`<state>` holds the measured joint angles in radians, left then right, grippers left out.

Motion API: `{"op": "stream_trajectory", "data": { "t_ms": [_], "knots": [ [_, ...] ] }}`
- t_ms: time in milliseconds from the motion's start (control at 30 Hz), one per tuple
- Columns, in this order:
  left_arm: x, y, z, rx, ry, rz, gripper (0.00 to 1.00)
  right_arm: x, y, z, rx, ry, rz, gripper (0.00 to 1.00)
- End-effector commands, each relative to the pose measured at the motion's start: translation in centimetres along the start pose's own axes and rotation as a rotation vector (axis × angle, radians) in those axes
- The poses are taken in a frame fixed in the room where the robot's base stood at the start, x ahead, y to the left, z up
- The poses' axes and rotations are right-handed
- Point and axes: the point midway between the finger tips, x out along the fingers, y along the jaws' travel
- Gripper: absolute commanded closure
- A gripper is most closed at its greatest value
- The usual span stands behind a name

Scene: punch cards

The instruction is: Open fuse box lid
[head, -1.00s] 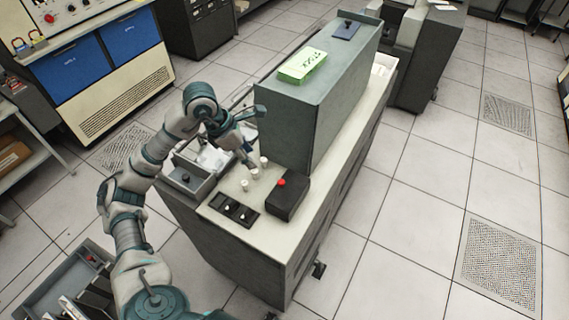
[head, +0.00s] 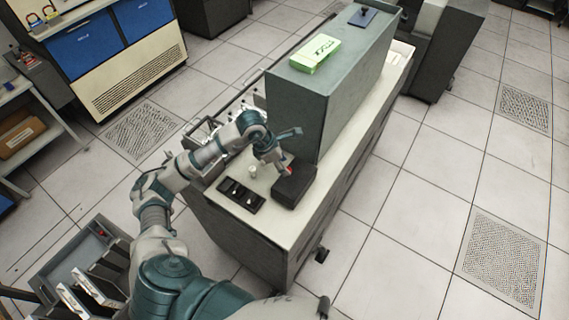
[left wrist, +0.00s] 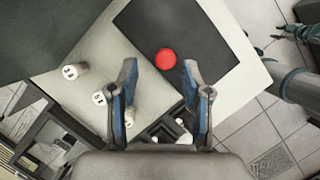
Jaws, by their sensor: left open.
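A dark, low box (head: 296,188) with a red round knob sits on the pale counter of a grey machine, at the foot of its tall cabinet. I cannot tell whether its top is a separate lid; no opening shows. In the left wrist view the red knob (left wrist: 166,59) lies on the flat dark top, just beyond and between my fingertips. My left gripper (left wrist: 158,70) is open and empty with blue-padded fingers. My right gripper does not show.
White labelled pegs (left wrist: 75,71) stand on the counter beside the box. A black switch panel (head: 241,195) lies to its left. The tall grey cabinet (head: 325,100) rises close behind, with a green box (head: 315,50) on top. Open floor lies to the right.

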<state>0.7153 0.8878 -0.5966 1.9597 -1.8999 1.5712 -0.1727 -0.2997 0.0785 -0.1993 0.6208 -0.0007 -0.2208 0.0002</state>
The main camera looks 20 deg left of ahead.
Motion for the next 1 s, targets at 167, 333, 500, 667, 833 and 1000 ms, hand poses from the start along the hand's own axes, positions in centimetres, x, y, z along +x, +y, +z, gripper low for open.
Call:
{"op": "stream_trajectory", "data": {
  "t_ms": [167, 333, 500, 667, 833, 1000],
  "knots": [
    [1.5, -0.2, 0.2, 0.002, 0.002, 0.000, 0.51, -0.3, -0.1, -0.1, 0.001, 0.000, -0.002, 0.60],
    [1.8, -0.1, 0.1, 0.002, 0.001, 0.001, 0.51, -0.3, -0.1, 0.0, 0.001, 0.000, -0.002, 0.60],
    [1.7, 0.0, 0.0, 0.001, 0.000, -0.001, 0.61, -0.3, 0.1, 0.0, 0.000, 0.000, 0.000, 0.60],
    [1.7, 0.0, 0.0, 0.001, 0.000, 0.000, 1.00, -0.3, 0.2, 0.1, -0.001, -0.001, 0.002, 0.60],
    [1.7, 0.1, -0.1, 0.000, 0.002, 0.000, 1.00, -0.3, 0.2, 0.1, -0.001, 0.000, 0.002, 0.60],
    [1.7, 0.3, 0.1, 0.000, 0.003, 0.002, 1.00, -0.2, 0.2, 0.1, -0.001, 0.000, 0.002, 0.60]
  ]
}}
